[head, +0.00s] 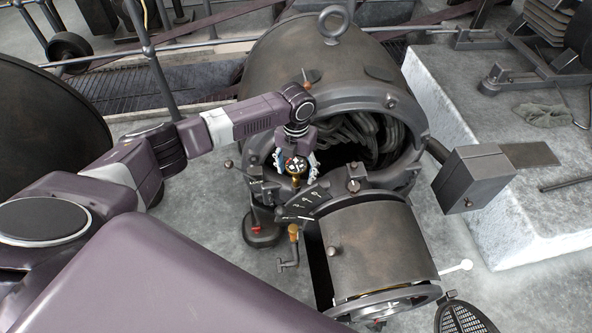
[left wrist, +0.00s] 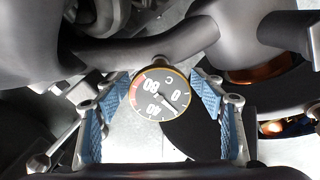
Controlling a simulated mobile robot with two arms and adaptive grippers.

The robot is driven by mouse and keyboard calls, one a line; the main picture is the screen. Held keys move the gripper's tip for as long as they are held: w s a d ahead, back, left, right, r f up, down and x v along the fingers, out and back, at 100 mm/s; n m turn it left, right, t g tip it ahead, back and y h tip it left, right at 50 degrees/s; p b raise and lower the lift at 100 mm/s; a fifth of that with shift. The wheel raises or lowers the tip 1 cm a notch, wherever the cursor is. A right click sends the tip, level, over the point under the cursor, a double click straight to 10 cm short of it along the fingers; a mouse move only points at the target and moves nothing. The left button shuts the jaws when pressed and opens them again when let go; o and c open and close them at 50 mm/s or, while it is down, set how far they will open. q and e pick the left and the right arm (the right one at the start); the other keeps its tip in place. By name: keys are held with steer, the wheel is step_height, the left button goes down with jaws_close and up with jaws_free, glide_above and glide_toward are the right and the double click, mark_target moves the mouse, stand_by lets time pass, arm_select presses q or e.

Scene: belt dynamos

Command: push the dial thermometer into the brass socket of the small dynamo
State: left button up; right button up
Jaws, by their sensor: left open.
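The dial thermometer (head: 296,165) has a round black face with white figures and a gold rim. In the left wrist view its dial (left wrist: 160,95) faces the camera, between the blue pads of my left gripper (left wrist: 161,100). My left gripper (head: 295,163) is open, a pad on each side of the dial, at the near edge of the dynamo's round frame. A little brass shows just below the dial; I cannot tell whether it is stem or socket. The dynamo (head: 310,65) is a dark grey drum with a lifting ring. My right gripper is out of view.
A dark cylinder (head: 375,250) juts from the dynamo towards me, below the gripper. A small crank handle (head: 289,248) and a grey box (head: 472,178) on an arm stand out nearby. A pale stone plinth (head: 500,130) lies to the right. Bare floor shows at lower left of the dynamo.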

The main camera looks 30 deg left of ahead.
arm_select(q)
step_height(320, 180, up, 12)
steer(key=shift+r, duration=0.1)
stand_by(0.4)
stand_by(0.6)
